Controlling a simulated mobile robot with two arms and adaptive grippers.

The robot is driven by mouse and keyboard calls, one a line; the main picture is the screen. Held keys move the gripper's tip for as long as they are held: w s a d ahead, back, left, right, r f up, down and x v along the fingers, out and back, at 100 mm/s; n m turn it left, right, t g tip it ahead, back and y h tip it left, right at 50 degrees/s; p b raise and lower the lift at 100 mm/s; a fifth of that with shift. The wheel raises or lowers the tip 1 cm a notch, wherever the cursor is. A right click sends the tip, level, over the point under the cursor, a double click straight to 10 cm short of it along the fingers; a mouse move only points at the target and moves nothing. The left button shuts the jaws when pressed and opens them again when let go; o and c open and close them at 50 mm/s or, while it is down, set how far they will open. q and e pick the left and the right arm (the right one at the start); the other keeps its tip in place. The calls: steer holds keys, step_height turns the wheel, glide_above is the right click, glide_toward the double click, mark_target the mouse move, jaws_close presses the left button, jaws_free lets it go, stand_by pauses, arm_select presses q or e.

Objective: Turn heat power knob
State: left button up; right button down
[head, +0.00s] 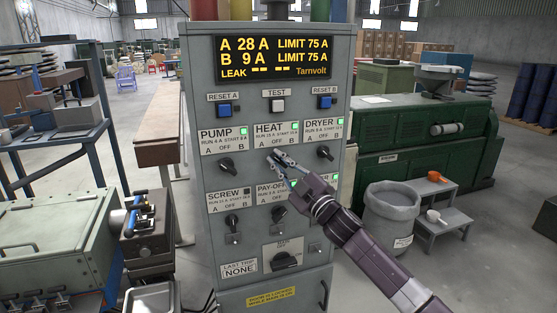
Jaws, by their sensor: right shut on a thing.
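The grey control cabinet (198,100) stands in the middle of the head view. Its HEAT label (269,128) has a lit green lamp, with A, OFF and B marks under it. My right gripper (274,158) is at the heat knob just below these marks, with its fingers shut on it. The fingers hide most of the knob, so I cannot tell which way it points. The display (274,58) reads A 28 A and B 9 A, each with LIMIT 75 A. My left gripper is not in view.
The pump knob (227,166) is left of my gripper and the dryer knob (325,152) right of it. The screw knob (232,221) and main switch (285,261) are below. A grey bin (389,222) and a step stool (446,238) stand on the right.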

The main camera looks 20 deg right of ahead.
steer(key=shift+d+f+h, duration=0.1)
steer(key=shift+f+h, duration=0.1)
steer(key=shift+h, duration=0.1)
steer(key=c, duration=2)
jaws_free()
steer(key=shift+s+d+f, duration=0.15)
steer(key=shift+s, duration=0.15)
steer(key=v, duration=1.1)
steer(key=shift+s+d, duration=0.1)
